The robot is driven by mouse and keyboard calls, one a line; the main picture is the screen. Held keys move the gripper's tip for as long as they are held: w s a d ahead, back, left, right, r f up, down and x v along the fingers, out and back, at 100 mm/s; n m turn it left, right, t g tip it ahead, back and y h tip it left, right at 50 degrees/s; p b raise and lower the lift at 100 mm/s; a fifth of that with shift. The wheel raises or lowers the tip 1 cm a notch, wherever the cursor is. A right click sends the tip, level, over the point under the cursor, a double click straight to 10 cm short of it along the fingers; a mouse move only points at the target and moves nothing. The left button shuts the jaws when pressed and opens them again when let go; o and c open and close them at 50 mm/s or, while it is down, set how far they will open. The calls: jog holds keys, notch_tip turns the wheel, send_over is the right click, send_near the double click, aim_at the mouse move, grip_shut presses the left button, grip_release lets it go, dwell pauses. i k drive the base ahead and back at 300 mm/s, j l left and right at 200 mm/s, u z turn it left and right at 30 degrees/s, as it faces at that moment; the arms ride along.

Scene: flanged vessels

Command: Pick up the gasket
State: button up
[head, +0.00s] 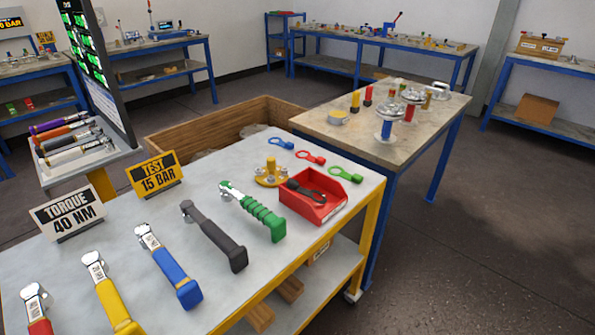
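Several flat ring-shaped pieces with tabs, which look like gaskets, are in the head view. A blue one (276,142), a red one (301,154) and a green one (351,176) lie flat in a row along the far right edge of the light grey cart top (210,180). A black one (296,186) rests in a red open bin (325,211) at the cart's right edge. I cannot tell which one the task means. My gripper is not in view.
Several torque wrenches, including a green-handled one (262,216) and a blue-handled one (175,272), lie across the cart. A yellow flanged piece (270,176) stands beside the bin. A table (345,146) with flanged vessels (387,125) stands behind. Dark floor is clear at right.

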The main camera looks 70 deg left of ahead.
aim_at(357, 178)
jog(key=i+u, duration=0.1)
jog(key=u, duration=0.35)
jog(key=l+u, duration=0.1)
jog(key=u, duration=0.4)
jog(key=i+l+u, duration=0.1)
jog(key=u, duration=0.35)
jog(key=l+u, duration=0.1)
jog(key=u, duration=0.4)
jog(key=l+u, duration=0.15)
jog(key=u, duration=0.3)
jog(key=i+l, duration=0.1)
jog(key=i, duration=0.2)
jog(key=i+l, duration=0.1)
jog(key=i, duration=0.2)
